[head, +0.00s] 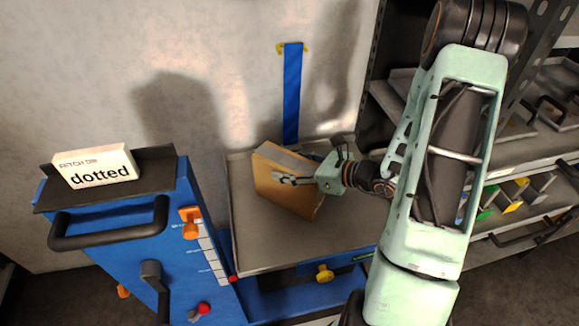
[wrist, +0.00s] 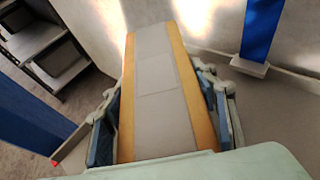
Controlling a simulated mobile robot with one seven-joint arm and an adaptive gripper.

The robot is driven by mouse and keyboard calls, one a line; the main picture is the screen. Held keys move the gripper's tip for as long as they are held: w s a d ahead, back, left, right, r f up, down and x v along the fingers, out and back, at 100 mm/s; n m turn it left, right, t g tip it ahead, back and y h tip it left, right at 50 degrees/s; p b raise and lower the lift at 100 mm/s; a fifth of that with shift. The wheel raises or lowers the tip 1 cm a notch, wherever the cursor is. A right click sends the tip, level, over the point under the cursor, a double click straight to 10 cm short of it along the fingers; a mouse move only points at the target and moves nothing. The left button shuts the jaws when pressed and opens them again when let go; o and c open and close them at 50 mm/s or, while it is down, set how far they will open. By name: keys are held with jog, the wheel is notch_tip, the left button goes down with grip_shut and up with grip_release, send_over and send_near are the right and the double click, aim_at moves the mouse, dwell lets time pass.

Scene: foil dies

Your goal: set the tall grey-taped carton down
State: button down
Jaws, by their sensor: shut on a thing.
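The tall carton (head: 285,185) is brown with a grey tape strip along its top. In the head view it is tilted, over or on the grey tray-like surface (head: 258,258). I cannot tell whether its base touches that surface. In the wrist view the carton's grey-taped face (wrist: 160,90) runs up the middle between my two fingers (wrist: 162,120). The carton's lower end is hidden in the wrist view.
A blue cabinet with a black top (head: 160,165) stands at the left, bearing a white box labelled "dotted" (head: 97,166). A blue vertical strip (head: 292,90) is on the wall behind. Metal shelving (head: 530,150) stands at the right. The surface right of the carton looks bare.

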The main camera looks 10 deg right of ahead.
jog(key=c, duration=0.8)
grip_release()
jog(key=shift+f, duration=0.1)
jog(key=shift+r, duration=0.2)
jog(key=p+v, duration=0.1)
jog(key=v, duration=1.1)
jog(key=shift+f+p, duration=0.1)
jog(key=shift+p, duration=0.25)
